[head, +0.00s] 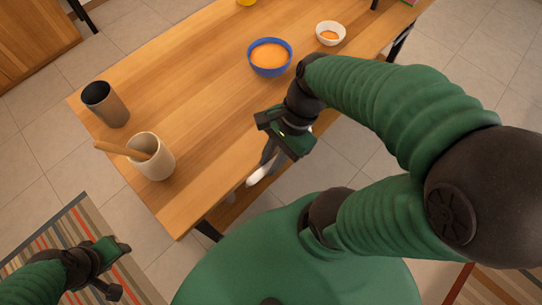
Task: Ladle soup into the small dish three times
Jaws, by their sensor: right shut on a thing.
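A blue bowl (270,58) of orange soup stands on the wooden table towards the back. A small white dish (330,34) with some orange soup in it stands to its right, near the table's edge. My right gripper (272,148) is shut on a pale utensil (258,174), which looks like the ladle. The gripper hides much of it, and its visible end hangs near the table's front edge, apart from both bowls. My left gripper (114,268) is open and empty, low at the left, off the table.
A cream crock (158,164) with a wooden utensil (118,149) leaning in it stands at the table's left end. A dark metal cup (107,106) stands behind it. The table's (200,100) middle is clear. A striped rug (60,235) lies on the floor.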

